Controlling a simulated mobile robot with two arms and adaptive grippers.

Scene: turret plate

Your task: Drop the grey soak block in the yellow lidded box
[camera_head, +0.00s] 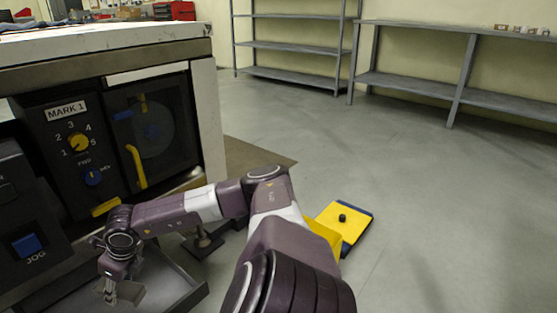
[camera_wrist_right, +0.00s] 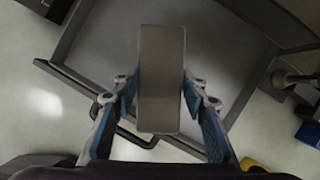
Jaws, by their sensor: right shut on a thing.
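The grey soak block (camera_wrist_right: 161,70) is a plain long block between the blue-padded fingers of my right gripper (camera_wrist_right: 159,95), which is shut on it. In the head view my right gripper (camera_head: 112,284) is at the lower left, over an open grey tray; the block (camera_head: 131,293) shows only small there. The yellow lidded box (camera_head: 328,214) stands on the floor right of my right arm, with a black knob on its top and a dark edge. My arm hides its near left part, and I cannot tell how its lid sits. My left gripper is not in view.
The grey tray (camera_head: 187,302) juts from under the machine with the MARK 1 panel (camera_head: 62,140). A dark stand-like thing (camera_head: 204,241) is between tray and box. Grey shelves (camera_head: 295,46) line the back wall. The floor right of the box is clear.

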